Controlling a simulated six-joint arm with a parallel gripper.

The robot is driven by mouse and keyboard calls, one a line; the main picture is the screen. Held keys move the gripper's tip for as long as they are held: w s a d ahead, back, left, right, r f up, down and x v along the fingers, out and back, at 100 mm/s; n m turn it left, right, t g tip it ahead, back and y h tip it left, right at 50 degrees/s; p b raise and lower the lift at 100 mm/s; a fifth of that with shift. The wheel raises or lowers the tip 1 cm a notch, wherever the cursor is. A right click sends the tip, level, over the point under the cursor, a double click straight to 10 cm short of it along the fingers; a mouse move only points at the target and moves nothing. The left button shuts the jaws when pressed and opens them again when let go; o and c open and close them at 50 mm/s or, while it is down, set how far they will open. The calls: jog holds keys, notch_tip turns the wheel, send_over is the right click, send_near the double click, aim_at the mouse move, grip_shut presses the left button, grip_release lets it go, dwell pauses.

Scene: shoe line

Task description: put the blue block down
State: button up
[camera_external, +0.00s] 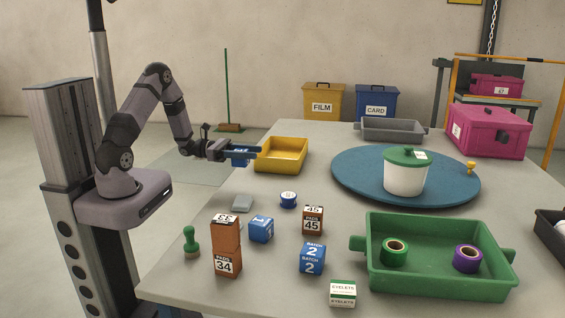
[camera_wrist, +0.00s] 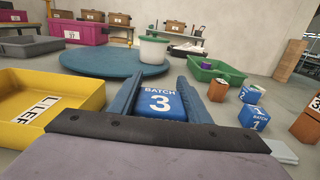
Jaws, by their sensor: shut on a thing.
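My gripper (camera_external: 258,151) is shut on a blue block (camera_external: 240,161). In the wrist view the block (camera_wrist: 160,104) shows the label "BATCH 3" between the two fingers (camera_wrist: 159,97). In the outside view the block and fingers are just left of the yellow tray (camera_external: 281,154), near the table's left edge. In the wrist view the tray (camera_wrist: 22,121) is on the left, beside the fingers. I cannot tell the gap under the block. Two other blue blocks stand on the table, one plain in view (camera_external: 261,229) and one marked "BATCH 2" (camera_external: 312,259).
A blue round mat (camera_external: 350,176) bears a white pot with a green lid (camera_external: 405,172). A green tray (camera_external: 440,281) holds two tape rolls. Brown boxes (camera_external: 226,249), a blue roll (camera_external: 288,199) and a green stamp (camera_external: 190,242) stand nearer.

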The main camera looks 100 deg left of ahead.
jog(key=w+a+r+n+y+b, duration=0.25)
jog(key=a+r, duration=0.25)
jog(key=a, duration=0.7)
jog(key=w+a+r+n+y+b, duration=0.1)
jog(key=w+a+r+y, duration=0.15)
jog(key=a+r, duration=0.65)
jog(key=a+f+y, duration=0.1)
jog(key=a+f, duration=0.2)
jog(key=f, duration=0.4)
jog(key=s+a+f+n+g+y+b, duration=0.1)
jog(key=a+f, duration=0.1)
jog(key=f, duration=0.5)
jog(key=shift+s+a, duration=0.3)
jog(key=shift+a, duration=0.1)
jog(key=shift+b, duration=0.3)
jog(key=shift+f+b, duration=0.3)
jog(key=shift+f, duration=0.1)
jog(key=shift+f, duration=0.2)
